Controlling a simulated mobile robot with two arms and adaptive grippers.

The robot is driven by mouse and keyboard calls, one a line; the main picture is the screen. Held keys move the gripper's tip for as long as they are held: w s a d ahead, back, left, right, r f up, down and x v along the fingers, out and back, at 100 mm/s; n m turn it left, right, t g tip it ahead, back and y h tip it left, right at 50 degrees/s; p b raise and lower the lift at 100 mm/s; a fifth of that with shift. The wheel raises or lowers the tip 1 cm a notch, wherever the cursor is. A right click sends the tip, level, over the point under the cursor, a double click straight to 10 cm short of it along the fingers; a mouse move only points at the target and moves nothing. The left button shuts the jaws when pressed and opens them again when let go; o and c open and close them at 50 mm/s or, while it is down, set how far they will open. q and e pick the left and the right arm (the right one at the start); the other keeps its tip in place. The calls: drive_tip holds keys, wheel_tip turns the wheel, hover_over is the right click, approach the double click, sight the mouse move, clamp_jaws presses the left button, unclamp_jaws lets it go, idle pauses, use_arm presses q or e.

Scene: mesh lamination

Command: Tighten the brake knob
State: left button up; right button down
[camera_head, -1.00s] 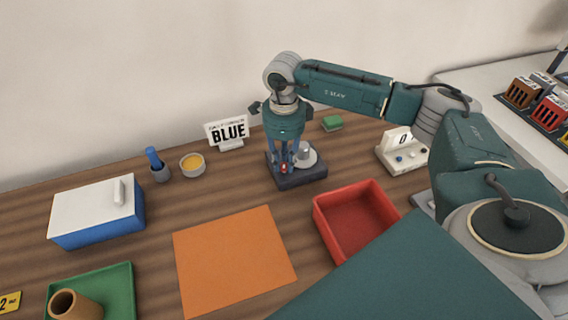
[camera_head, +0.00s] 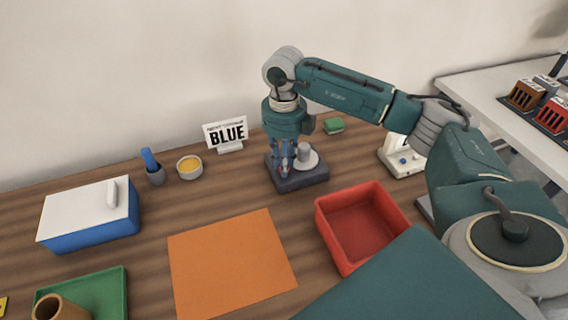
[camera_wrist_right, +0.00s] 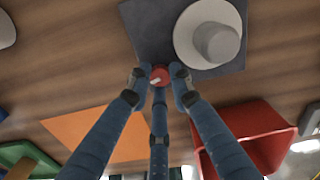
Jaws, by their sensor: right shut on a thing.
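The brake knob (camera_wrist_right: 158,76) is small and red with a pale mark, and sits at the edge of a dark base block (camera_head: 300,181). A grey cylinder on a pale round disc (camera_head: 309,159) stands on the same block. My right gripper (camera_head: 284,167) points down over the block's left part. In the right wrist view its blue fingers (camera_wrist_right: 158,80) close around the knob from several sides. In the head view the fingers hide most of the knob. My left gripper is in neither view.
A red open bin (camera_head: 335,246) stands in front of the block, and an orange mat (camera_head: 231,262) lies to the left. A white device (camera_head: 395,160) is right.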

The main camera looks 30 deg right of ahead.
drive_tip(key=shift+w+d+r+m, duration=0.1)
drive_tip(key=shift+w+m, duration=0.05)
drive_tip(key=shift+m, duration=1.05)
drive_tip(key=c, duration=1.6)
unclamp_jaws()
drive_tip(key=shift+c, duration=0.2)
drive_tip(key=shift+o, duration=0.4)
wheel_tip(320, 180, up, 12)
